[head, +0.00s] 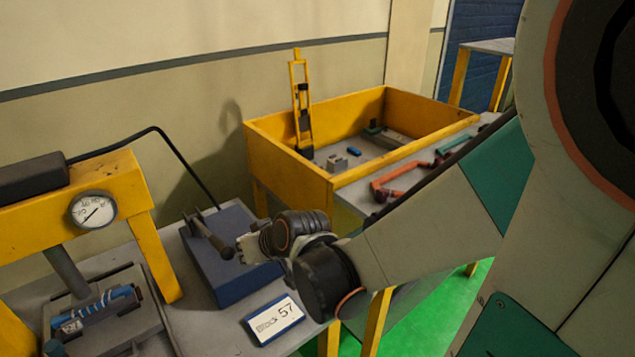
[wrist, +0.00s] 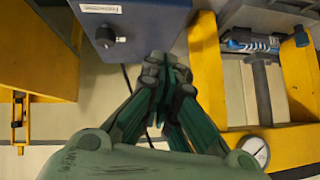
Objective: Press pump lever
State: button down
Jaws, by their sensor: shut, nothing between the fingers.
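The pump is a blue box (head: 225,285) on the grey bench, with a dark lever (head: 208,236) on its top that slants down toward the right. My gripper (head: 243,248) is shut and empty, just right of the lever's lower end; I cannot tell whether they touch. In the wrist view my shut gripper (wrist: 167,62) is over the edge of the blue box (wrist: 150,30), which shows a dark knob and a white label. I cannot make out the lever in the wrist view.
A yellow press (head: 155,245) with a round gauge (head: 93,209) stands left of the pump and holds a blue-wrapped part. A black hose (head: 185,165) arcs behind. A "Block 57" sign (head: 273,320) lies in front. A yellow-walled bin (head: 290,175) stands behind.

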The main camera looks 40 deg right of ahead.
jog(key=p+v, duration=0.1)
jog(key=v, duration=0.2)
jog(key=shift+s+f, duration=0.15)
jog(key=shift+s, duration=0.1)
dwell(0.9)
jog(key=w+r+g+p, duration=0.5)
jog(key=w+r+p, duration=0.6)
jog(key=r+p, duration=0.2)
notch_tip(320, 180, up, 2)
jog(key=shift+a+r, duration=0.2)
jog(key=shift+a, duration=0.05)
